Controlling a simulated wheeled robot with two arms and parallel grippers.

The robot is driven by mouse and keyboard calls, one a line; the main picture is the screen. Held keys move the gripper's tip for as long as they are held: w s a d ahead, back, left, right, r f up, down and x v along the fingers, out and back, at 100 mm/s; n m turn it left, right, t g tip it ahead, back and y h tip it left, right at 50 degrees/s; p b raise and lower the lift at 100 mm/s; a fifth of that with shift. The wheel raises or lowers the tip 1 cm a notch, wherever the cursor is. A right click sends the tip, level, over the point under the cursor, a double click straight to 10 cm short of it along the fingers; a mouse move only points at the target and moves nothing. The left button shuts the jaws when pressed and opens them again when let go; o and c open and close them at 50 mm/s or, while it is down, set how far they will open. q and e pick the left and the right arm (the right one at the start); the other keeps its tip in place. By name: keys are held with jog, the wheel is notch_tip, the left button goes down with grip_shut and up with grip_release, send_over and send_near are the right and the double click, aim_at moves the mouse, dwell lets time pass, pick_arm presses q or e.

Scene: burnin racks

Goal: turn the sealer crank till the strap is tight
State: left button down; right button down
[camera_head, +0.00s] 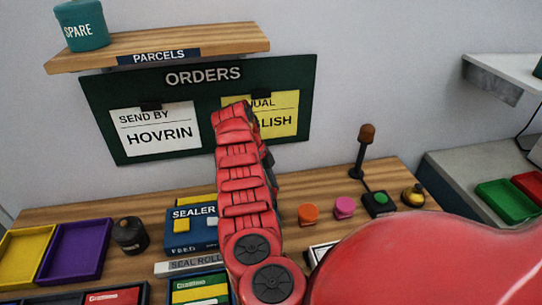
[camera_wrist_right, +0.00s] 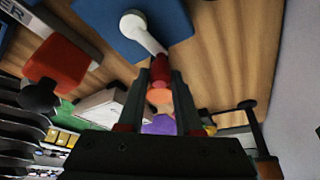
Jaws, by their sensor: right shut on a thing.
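The blue sealer (camera_head: 178,240) stands on the wooden bench, left of my right arm in the head view. Its blue body (camera_wrist_right: 112,22) shows at the top of the right wrist view. The pale crank (camera_wrist_right: 141,32) runs from a round hub on it to a red grip (camera_wrist_right: 160,70). My right gripper (camera_wrist_right: 161,82) is shut on this grip, one finger on each side. In the head view my red right arm hides the crank, and the gripper's fingertips do not show clearly. I cannot make out the strap. My left gripper is not in view.
Yellow (camera_head: 22,254) and purple (camera_head: 76,252) trays and a dark weight (camera_head: 130,235) stand at left. An orange piece (camera_head: 308,213), a pink piece (camera_head: 344,207), a green-button box (camera_head: 378,203) and a lamp post (camera_head: 362,155) stand at right. The orders board (camera_head: 150,88) hangs behind.

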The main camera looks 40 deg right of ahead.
jog(key=c, duration=0.6)
grip_release()
jog(key=shift+r, duration=0.1)
jog(key=shift+b+v, duration=0.6)
jog(key=shift+v, duration=3.05)
jog(key=shift+a, duration=0.1)
